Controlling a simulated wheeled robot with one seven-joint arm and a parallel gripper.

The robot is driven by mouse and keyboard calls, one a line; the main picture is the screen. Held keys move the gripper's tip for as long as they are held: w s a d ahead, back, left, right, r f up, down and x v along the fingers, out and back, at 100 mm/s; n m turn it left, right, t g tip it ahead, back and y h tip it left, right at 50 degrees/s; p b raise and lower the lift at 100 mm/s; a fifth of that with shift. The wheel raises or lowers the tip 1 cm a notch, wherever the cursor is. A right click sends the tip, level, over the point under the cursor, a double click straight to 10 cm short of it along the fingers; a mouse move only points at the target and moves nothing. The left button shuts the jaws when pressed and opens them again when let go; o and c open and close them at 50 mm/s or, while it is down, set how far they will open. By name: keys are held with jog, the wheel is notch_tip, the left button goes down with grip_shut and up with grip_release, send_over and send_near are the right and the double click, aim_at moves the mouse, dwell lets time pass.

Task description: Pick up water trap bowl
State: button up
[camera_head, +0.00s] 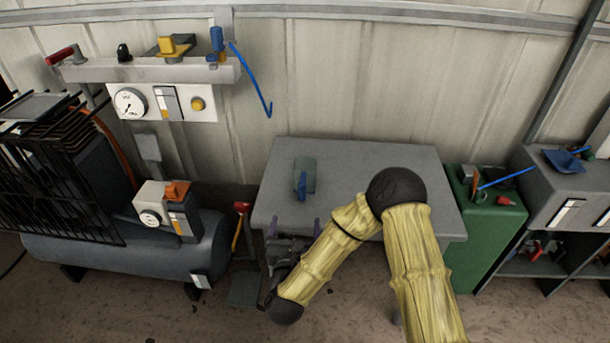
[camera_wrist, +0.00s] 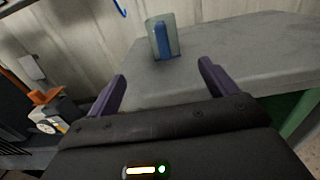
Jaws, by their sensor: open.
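The water trap bowl looks to be the translucent greenish cup (camera_head: 307,174) with a blue strip on its side, standing on the grey table (camera_head: 340,155) towards its left side. It also shows in the wrist view (camera_wrist: 174,40), ahead of my gripper and near the table's back edge. My gripper (camera_head: 293,226) is at the front left of the table. Its two purple fingers are spread apart and empty in the wrist view (camera_wrist: 162,82). The bowl is beyond the fingertips, apart from them, and lies between them as seen from the wrist.
An air compressor (camera_head: 130,250) stands left of the table, with a gauge panel (camera_head: 165,103) on the wall above. A red-handled pedal stand (camera_head: 243,230) is by the table's left edge. A green cabinet (camera_head: 488,230) stands at the right. The table's back is clear.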

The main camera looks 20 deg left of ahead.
aim_at(301, 194)
jog(key=x, duration=1.1)
jog(key=shift+d+r, duration=0.2)
jog(key=shift+w, duration=0.1)
jog(key=shift+x, duration=2.65)
jog(key=shift+d, duration=0.2)
jog(key=c, duration=1.2)
notch_tip(301, 194, up, 10)
jog(key=shift+r+p, duration=0.1)
jog(key=shift+p, duration=0.55)
